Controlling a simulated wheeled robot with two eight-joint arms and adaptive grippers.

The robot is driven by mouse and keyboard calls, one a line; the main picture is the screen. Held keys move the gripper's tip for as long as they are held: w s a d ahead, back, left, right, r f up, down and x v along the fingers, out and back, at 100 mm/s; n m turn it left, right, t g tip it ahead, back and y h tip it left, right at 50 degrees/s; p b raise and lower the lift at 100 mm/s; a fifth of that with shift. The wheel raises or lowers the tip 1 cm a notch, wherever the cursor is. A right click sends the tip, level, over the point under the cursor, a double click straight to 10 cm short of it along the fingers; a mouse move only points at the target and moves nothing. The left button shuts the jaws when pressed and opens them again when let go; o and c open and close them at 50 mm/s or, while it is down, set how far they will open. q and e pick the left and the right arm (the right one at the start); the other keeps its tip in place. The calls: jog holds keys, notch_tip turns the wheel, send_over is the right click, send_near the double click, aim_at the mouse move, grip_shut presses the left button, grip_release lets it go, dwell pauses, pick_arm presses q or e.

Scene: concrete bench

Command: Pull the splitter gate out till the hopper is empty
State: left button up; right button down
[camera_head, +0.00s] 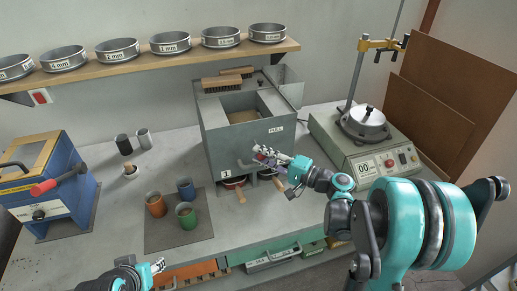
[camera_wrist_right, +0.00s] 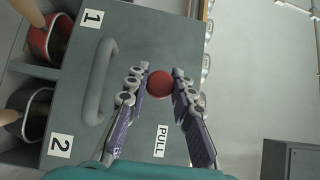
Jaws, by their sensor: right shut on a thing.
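The grey splitter box (camera_head: 229,148) stands at the back of the bench, with a PULL label (camera_wrist_right: 162,139) and plates 1 and 2 on its front. The hopper opening (camera_head: 243,117) on top shows a tan floor; I cannot tell how much material is inside. The splitter gate's red knob (camera_wrist_right: 160,84) lies between the fingertips of my right gripper (camera_wrist_right: 160,80), which is shut on it at the box front. In the head view my right gripper (camera_head: 268,157) partly hides the knob. My left gripper (camera_head: 158,265) is low at the front edge, its fingers too small to judge.
Two pans, one red (camera_wrist_right: 42,42) and one dark (camera_wrist_right: 38,117), with wooden handles sit under the box. Colored cups (camera_head: 157,205) stand on a mat to the left. A sieve shaker (camera_head: 366,150) is at right, a blue press (camera_head: 48,185) at far left.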

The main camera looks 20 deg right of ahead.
jog(key=shift+s+f, duration=0.1)
jog(key=shift+s, duration=0.1)
jog(key=c, duration=1.3)
grip_release()
jog(key=v, duration=1.2)
